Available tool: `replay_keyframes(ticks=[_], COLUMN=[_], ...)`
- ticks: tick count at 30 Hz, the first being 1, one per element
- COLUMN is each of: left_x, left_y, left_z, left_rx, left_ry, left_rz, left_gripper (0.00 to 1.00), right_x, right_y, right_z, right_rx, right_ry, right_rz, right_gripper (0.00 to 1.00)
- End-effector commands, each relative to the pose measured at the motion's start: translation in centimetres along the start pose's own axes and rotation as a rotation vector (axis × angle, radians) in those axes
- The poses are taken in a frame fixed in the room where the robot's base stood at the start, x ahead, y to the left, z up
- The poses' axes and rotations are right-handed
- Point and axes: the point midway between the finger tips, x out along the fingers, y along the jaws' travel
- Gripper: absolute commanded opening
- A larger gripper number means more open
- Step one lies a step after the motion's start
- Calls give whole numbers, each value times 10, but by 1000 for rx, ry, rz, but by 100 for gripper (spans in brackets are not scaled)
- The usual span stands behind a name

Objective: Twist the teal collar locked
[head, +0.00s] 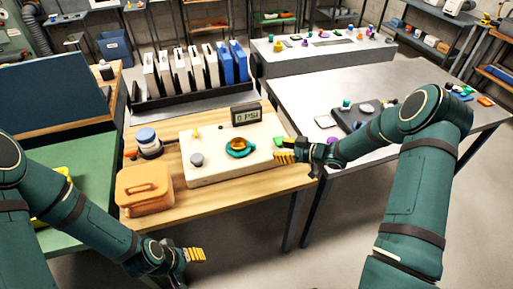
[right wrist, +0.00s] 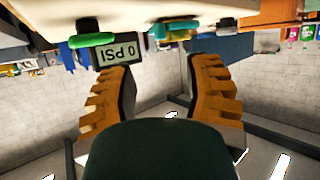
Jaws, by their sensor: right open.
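The teal collar (head: 240,146) sits around an orange-brown centre on a cream panel (head: 208,172) on the wooden bench. It also shows at the top of the upside-down right wrist view (right wrist: 180,27). My right gripper (head: 284,156) is just right of the collar, near the panel's right edge, apart from the collar. In the right wrist view its fingers (right wrist: 163,95) stand apart with nothing between them. My left gripper (head: 194,255) is low in front of the bench, away from the panel; its finger gap cannot be made out.
A gauge (head: 246,115) reading 0 PSI stands behind the collar. A grey knob (head: 197,159) and a green part (head: 279,141) are on the panel. An orange case (head: 145,188) and a blue-lidded jar (head: 148,142) stand left. A grey table (head: 420,85) adjoins on the right.

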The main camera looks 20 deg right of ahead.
Motion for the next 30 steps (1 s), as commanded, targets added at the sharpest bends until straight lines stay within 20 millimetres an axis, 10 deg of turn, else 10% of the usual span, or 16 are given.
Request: replay_keyframes(ticks=[15, 30], left_x=[8, 8], left_y=[-3, -3], left_z=[4, 5], left_rx=[3, 3], left_ry=[-8, -10], left_rz=[1, 1], left_gripper=[61, 61], right_x=[96, 115], right_y=[-1, 0], right_z=[1, 0], right_rx=[1, 1], right_ry=[0, -1], right_rz=[0, 2], right_gripper=[50, 50])
